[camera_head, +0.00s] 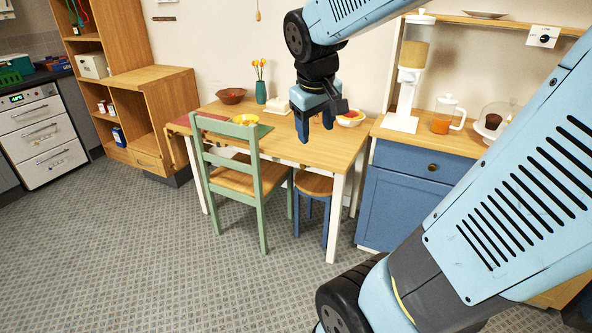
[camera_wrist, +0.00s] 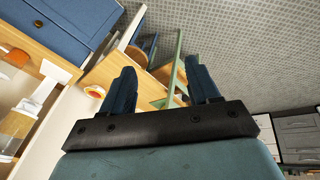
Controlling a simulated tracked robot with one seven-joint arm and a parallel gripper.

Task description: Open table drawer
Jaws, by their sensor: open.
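The wooden table (camera_head: 285,148) with white legs stands against the wall in the middle of the head view. My gripper (camera_head: 315,124) is open and empty, pointing down, and appears above the right part of the table. In the wrist view my gripper (camera_wrist: 163,88) has its two dark blue fingers spread apart with nothing between them. The table's wooden top (camera_wrist: 104,73) shows there beside and behind the fingers.
A green chair (camera_head: 228,146) and a blue-legged stool (camera_head: 313,186) stand at the table's front. A blue cabinet (camera_head: 398,206) with a knobbed drawer (camera_head: 415,163) adjoins on the right. The front-left floor is free.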

